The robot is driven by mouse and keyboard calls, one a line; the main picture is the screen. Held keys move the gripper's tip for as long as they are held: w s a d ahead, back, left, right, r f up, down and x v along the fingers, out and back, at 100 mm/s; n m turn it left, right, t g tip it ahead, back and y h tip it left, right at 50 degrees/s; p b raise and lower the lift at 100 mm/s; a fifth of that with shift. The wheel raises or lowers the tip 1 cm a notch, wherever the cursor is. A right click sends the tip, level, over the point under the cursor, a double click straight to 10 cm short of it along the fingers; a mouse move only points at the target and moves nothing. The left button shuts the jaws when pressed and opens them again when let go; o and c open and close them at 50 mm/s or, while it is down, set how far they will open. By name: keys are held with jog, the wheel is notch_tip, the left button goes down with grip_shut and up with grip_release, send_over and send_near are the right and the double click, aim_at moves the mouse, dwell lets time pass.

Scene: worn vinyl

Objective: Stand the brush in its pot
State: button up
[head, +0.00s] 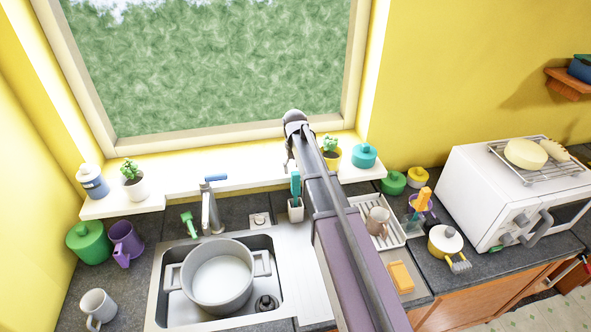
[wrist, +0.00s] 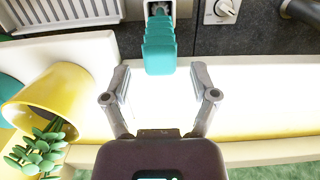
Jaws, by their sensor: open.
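The brush (head: 295,184) has a teal handle and stands upright in a small white square pot (head: 296,212) behind the sink's right side. In the wrist view the brush (wrist: 160,48) points down the picture from the pot (wrist: 149,8) at the top edge. My gripper (wrist: 160,78) is open, and its two fingers are apart on either side of the handle's end, not visibly touching it. In the head view my arm hides most of the gripper. The bristles are hidden.
A white windowsill (head: 190,182) runs behind the sink, with a yellow plant pot (head: 333,158) and a teal jar (head: 364,156) close by. The tap (head: 211,210) stands left of the brush pot. A dish rack (head: 401,236) with a mug is to the right.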

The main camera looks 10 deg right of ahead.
jog(key=shift+w+r+p, duration=0.15)
jog(key=shift+r+p, duration=2.45)
jog(key=shift+r, duration=0.35)
jog(key=s, duration=2.5)
jog(key=shift+t, duration=0.3)
jog(key=shift+w+d, duration=0.1)
notch_tip(320, 180, down, 20)
jog(key=b, duration=2)
jog(key=shift+f, duration=0.15)
